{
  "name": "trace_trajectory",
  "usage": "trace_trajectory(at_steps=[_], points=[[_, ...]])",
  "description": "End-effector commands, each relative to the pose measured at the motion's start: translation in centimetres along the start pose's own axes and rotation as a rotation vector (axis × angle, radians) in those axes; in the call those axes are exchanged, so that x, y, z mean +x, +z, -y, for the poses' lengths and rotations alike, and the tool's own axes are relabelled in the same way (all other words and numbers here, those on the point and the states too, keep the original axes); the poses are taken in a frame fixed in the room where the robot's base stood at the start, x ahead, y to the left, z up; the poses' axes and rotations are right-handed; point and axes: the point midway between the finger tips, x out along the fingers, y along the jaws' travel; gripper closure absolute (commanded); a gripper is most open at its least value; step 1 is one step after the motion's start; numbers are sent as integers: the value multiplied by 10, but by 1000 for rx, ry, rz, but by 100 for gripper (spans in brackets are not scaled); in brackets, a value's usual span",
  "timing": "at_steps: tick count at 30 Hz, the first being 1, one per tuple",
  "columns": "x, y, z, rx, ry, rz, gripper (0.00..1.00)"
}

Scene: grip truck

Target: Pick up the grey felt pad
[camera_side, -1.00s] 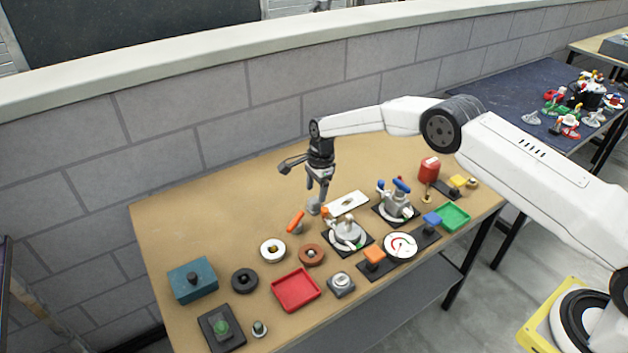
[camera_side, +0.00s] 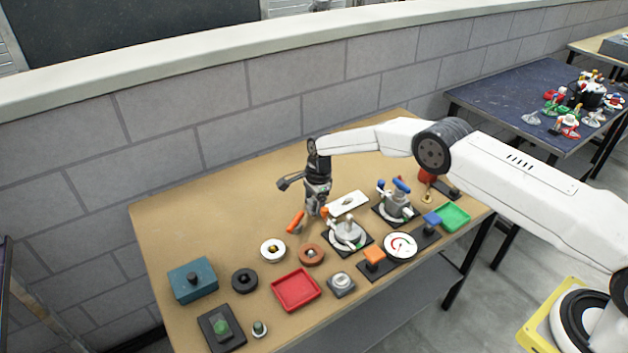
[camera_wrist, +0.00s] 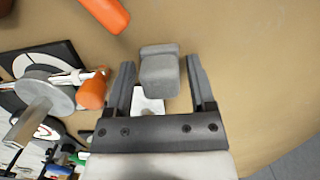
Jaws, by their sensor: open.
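The grey felt pad (camera_wrist: 159,78) shows in the wrist view as a small grey block with a raised rear part. My gripper is open and low over the bench. In the side view my gripper (camera_side: 315,211) points down at the middle of the bench, and its fingers hide most or all of the pad there.
An orange-handled piece (camera_side: 296,221) lies just left of my gripper. A toggle clamp (camera_side: 348,235) with an orange tip stands close on the right, and a white plate (camera_side: 348,202) lies behind it. A red tray (camera_side: 296,290) is in front. The bench at the back left is clear.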

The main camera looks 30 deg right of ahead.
Motion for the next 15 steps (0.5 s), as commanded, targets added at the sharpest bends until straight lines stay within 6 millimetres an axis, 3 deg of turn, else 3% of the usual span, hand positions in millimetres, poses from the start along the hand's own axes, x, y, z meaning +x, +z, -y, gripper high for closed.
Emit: trace_trajectory(at_steps=[3,9,10,15], points=[[0,0,0,0,0,0,33],[0,0,0,0,0,0,96],[0,0,0,0,0,0,100],[0,0,0,0,0,0,100]])
